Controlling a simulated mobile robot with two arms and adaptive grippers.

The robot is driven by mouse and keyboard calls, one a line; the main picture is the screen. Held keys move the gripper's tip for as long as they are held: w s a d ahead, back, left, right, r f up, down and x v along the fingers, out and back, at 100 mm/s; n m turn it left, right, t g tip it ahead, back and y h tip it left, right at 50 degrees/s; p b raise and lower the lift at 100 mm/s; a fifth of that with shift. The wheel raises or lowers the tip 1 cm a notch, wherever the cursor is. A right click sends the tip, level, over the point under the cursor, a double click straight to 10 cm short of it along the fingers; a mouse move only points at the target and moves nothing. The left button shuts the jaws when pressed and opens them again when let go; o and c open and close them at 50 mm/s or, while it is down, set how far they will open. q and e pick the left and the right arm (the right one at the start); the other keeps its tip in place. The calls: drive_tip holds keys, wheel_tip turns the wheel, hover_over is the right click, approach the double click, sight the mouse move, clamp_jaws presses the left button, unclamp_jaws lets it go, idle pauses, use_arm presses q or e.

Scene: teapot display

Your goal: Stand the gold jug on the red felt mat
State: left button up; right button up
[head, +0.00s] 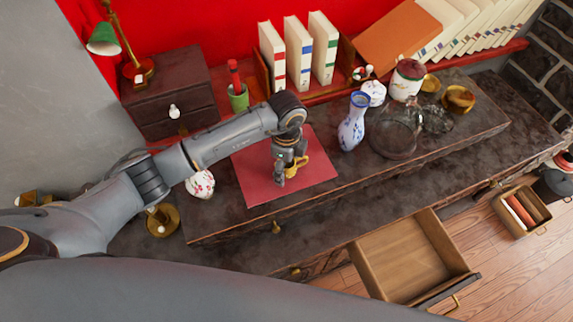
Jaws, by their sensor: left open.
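The red felt mat (253,184) lies flat on the dark raised board in the middle of the head view. The gold jug (300,163) is over the mat's middle right, and it seems to stand on it. My left gripper (284,177) points down right in front of the jug and hides much of it. The gripper is open; I cannot tell whether its fingers touch the jug. My right gripper is out of view.
A blue and white vase (354,122) and a clear glass vessel (394,135) stand right of the mat. A floral white pot (200,184) is left of it. An open wooden drawer (400,262) juts out in front.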

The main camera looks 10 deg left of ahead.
use_arm(q)
drive_tip(key=shift+r, duration=0.35)
wheel_tip(320, 180, up, 10)
drive_tip(key=b, duration=0.3)
drive_tip(key=shift+r, duration=0.8)
